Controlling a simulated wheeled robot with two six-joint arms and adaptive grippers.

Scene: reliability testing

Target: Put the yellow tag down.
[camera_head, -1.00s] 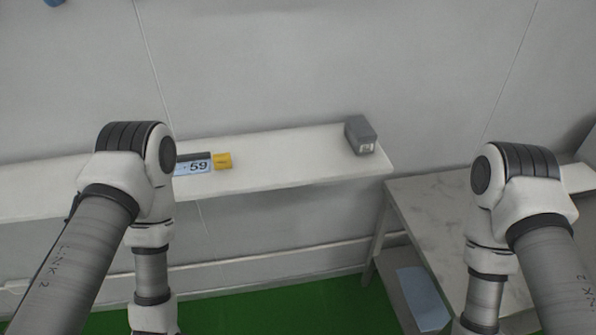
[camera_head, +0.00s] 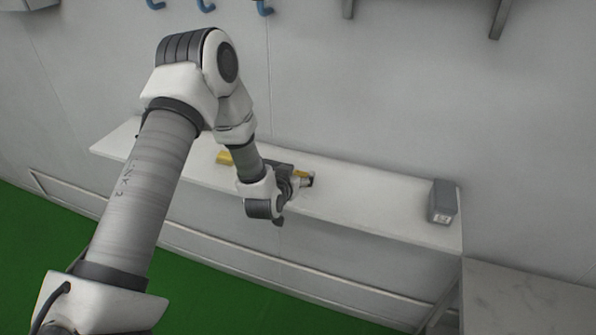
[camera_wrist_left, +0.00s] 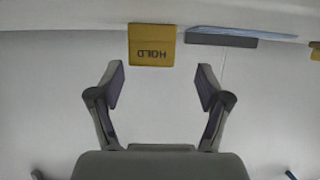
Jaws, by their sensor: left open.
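The yellow tag, marked HOLD (camera_wrist_left: 152,45), is in the left wrist view, its lettering upside down, just beyond and between the fingertips of my left gripper (camera_wrist_left: 161,67). The fingers are spread, with a clear gap on each side of the tag. In the head view the yellow tag (camera_head: 302,174) shows as a small strip on the white shelf (camera_head: 370,205), partly hidden by my left gripper (camera_head: 301,181), which is low at the shelf. My right gripper is not in view.
A dark-edged label display (camera_wrist_left: 222,40) is beside the tag. Another yellow piece (camera_head: 224,157) is farther left on the shelf. A grey box (camera_head: 442,202) stands at the shelf's right end. The shelf between the tag and box is clear.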

